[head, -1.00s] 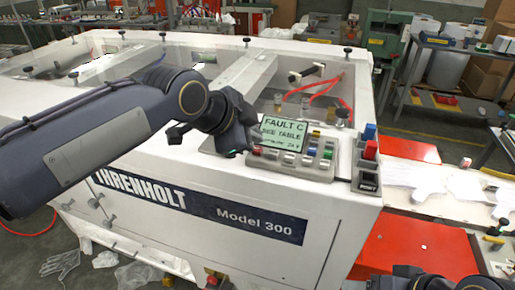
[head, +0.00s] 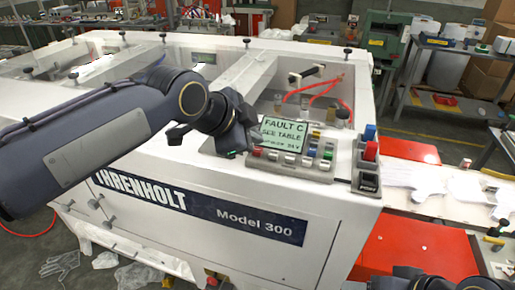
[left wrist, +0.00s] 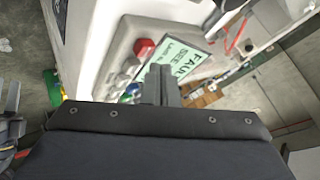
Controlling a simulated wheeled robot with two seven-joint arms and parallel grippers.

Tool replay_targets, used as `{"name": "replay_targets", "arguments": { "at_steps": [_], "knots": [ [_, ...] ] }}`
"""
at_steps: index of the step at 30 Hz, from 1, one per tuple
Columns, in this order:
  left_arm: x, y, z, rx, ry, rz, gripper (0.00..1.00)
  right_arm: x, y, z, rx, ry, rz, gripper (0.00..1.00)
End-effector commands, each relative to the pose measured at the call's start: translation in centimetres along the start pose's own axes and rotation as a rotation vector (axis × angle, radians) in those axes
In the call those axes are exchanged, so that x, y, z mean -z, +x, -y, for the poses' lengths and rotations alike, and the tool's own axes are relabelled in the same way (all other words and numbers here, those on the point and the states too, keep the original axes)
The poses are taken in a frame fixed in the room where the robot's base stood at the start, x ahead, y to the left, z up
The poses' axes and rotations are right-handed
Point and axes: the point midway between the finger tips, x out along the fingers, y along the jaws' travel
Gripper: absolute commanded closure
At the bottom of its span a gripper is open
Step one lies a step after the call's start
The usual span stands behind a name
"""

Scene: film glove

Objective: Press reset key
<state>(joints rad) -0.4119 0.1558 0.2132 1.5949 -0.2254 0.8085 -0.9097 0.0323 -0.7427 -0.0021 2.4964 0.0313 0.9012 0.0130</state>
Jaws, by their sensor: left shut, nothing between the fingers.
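The control panel (head: 225,150) sits on the front edge of the white machine. Its green screen (head: 284,136) reads "FAULT C, SEE TABLE" above a smaller line. Several small coloured keys (head: 289,159) lie below and to the right of the screen; their labels are too small to read, so I cannot tell which is reset. My left gripper (head: 238,152) is shut and empty at the panel's left end, beside the screen; I cannot tell whether it touches. In the left wrist view its fingers (left wrist: 160,84) overlap the screen (left wrist: 188,62), near a red button (left wrist: 144,47).
Red hoses (head: 318,88) and a black handle (head: 307,75) are inside the open machine behind. Dark parts of my right arm show at the bottom right. White gloves lie on the right bench.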

Motion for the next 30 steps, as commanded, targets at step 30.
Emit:
{"name": "replay_targets", "arguments": {
  "at_steps": [30],
  "knots": [
    [-0.43, 0.58, -0.42, 0.000, 0.000, 0.000, 1.00, -0.31, 0.61, -0.28, 0.000, 0.000, 0.000, 0.34]
  ]
}}
